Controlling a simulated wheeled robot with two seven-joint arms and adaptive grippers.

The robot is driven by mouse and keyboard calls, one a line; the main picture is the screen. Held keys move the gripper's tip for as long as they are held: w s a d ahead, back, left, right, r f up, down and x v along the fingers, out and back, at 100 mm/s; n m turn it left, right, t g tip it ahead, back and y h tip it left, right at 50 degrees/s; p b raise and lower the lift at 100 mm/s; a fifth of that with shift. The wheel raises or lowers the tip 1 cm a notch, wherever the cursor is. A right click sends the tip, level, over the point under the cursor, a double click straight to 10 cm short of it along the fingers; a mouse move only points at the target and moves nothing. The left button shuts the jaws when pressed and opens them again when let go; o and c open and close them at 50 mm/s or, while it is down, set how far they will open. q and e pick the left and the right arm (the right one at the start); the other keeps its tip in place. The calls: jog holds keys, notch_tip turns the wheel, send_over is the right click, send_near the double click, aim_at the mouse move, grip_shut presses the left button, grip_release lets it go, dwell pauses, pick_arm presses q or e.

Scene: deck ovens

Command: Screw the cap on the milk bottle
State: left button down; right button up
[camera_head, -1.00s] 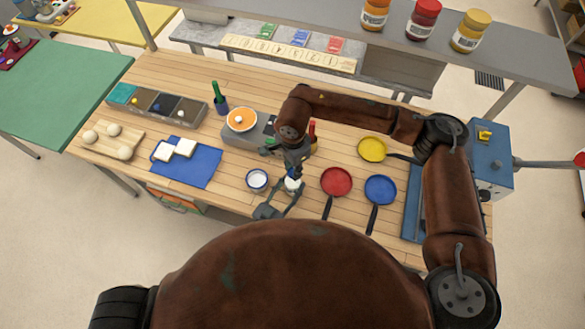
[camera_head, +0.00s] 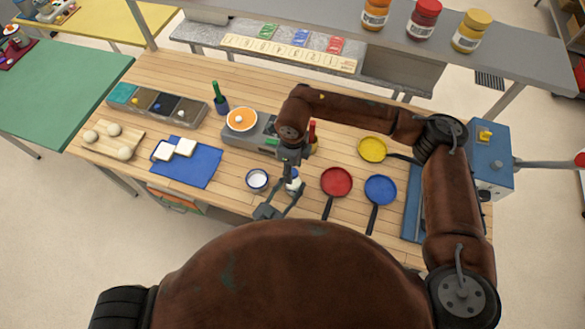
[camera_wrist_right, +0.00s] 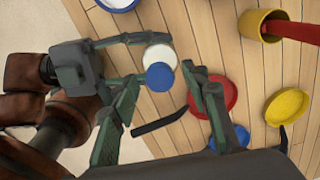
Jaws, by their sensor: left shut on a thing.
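The milk bottle (camera_head: 292,185) stands white and mostly hidden between the grippers. In the right wrist view, its white body (camera_wrist_right: 158,56) shows behind a round blue cap (camera_wrist_right: 160,77). The cap appears to be on or just over the bottle's top; whether it is seated cannot be told. My left gripper (camera_head: 272,206) reaches in from the front and is shut on the bottle. My right gripper (camera_head: 291,168) points down over the bottle from above. In its wrist view, its green fingers (camera_wrist_right: 163,78) stand open on both sides of the cap, with a gap at the right finger.
A white-filled blue cup (camera_head: 257,180) stands just left of the bottle. Red (camera_head: 336,181), blue (camera_head: 381,189) and yellow (camera_head: 372,149) pans lie to the right. A blue mat (camera_head: 205,168) lies left.

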notch_tip(320, 180, up, 12)
dwell(0.7)
pick_arm(q)
jog(key=c, duration=1.1)
grip_release()
jog(key=shift+c, duration=0.2)
jog(key=shift+s, duration=0.1)
jog(key=v, duration=1.2)
